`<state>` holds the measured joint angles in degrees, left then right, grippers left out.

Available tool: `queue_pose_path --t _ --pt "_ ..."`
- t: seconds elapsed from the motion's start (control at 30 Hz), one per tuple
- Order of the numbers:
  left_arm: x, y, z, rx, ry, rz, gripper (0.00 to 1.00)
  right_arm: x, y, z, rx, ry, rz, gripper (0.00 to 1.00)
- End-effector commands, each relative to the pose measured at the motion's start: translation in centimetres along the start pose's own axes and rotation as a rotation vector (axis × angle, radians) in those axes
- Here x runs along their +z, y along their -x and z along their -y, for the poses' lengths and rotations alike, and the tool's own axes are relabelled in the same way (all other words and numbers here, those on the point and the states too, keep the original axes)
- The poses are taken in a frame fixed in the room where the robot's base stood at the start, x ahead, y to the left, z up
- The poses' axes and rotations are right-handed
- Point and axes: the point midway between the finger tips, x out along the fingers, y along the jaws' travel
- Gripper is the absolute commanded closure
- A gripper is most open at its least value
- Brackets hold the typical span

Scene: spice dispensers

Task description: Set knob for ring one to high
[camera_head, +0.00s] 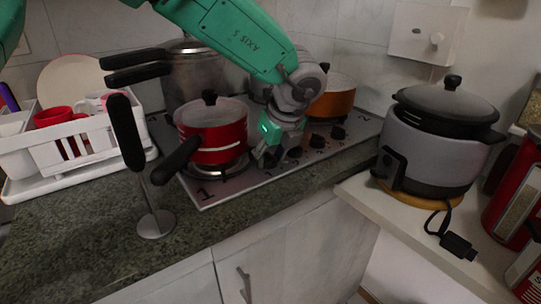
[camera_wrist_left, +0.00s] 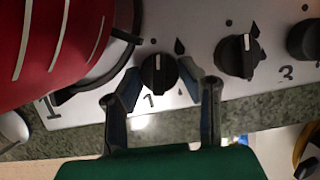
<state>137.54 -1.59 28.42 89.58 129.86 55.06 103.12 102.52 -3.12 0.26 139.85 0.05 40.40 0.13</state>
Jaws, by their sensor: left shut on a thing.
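The black knob for ring one (camera_wrist_left: 158,73), with a "1" printed beside it, shows in the left wrist view with its white line near upright in the picture. My left gripper (camera_wrist_left: 160,76) has its two fingers on either side of this knob, shut on it. In the head view the left gripper (camera_head: 266,156) is at the front edge of the steel cooktop (camera_head: 222,187) and hides the knob. A red pot (camera_head: 212,130) stands on ring one, just left of the gripper. My right gripper is not in view.
More black knobs (camera_wrist_left: 240,56) sit right of the held one. A dish rack (camera_head: 75,150) is at the left and a grey cooker (camera_head: 432,145) at the right.

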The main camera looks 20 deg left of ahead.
Motion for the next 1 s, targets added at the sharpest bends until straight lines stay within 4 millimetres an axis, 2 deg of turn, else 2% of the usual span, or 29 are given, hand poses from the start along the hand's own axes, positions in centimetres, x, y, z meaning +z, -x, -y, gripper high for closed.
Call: queue_pose_path --t 0.27,0.7,1.0 --pt "0.0 0.1 -0.2 -0.062 -0.150 -0.005 0.95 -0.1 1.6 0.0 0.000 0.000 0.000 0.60" --pt "0.1 0.2 -0.5 -0.210 -0.508 -0.007 0.95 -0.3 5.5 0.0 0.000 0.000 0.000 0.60" --pt "0.1 0.1 -0.6 -0.283 -0.685 -0.005 0.95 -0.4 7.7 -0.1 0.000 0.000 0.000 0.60"
